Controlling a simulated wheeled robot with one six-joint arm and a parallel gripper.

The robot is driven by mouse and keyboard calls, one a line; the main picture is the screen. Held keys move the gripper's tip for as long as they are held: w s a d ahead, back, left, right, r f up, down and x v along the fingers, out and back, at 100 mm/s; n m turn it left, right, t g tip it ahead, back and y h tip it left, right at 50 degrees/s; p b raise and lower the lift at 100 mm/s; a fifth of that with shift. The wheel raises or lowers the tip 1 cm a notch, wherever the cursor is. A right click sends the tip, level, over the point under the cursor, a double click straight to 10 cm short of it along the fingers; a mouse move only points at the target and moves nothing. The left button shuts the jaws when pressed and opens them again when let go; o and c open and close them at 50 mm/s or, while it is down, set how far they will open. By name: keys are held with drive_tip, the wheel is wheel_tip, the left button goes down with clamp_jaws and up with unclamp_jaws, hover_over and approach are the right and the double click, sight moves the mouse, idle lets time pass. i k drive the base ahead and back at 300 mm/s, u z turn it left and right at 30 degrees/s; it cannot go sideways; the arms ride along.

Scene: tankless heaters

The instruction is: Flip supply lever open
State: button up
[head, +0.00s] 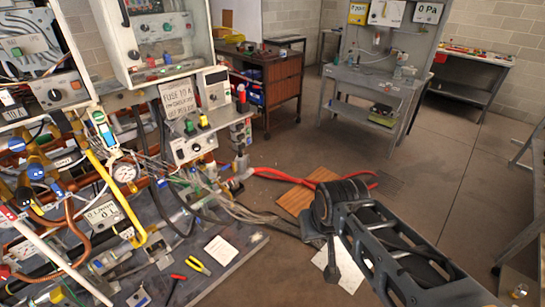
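A crowded panel of pipes, valves and gauges fills the left side. A long yellow bar (115,195), which looks like a lever or pipe, slants down across it beside a round white gauge (124,171). Small blue handles (36,172) and a red handle (8,213) sit on the pipes at the far left. I cannot tell which part is the supply lever, nor its position. My arm reaches in from the lower right.
A grey bench top (225,280) below the panel holds a white card and red and yellow tools. Red curved handles or hoses (285,177) extend over a brown board (297,200). A wooden cabinet (275,85) and grey workbench (375,84) stand behind. Open floor (440,165) lies right.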

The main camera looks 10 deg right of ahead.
sight(228, 165)
drive_tip(key=z, duration=0.6)
drive_tip(key=i, duration=1.55)
drive_tip(key=u, duration=0.95)
drive_tip(key=i, duration=0.6)
drive_tip(key=u, duration=0.8)
drive_tip(key=k, duration=0.45)
drive_tip(key=z, duration=1.55)
drive_tip(key=i, duration=1.85)
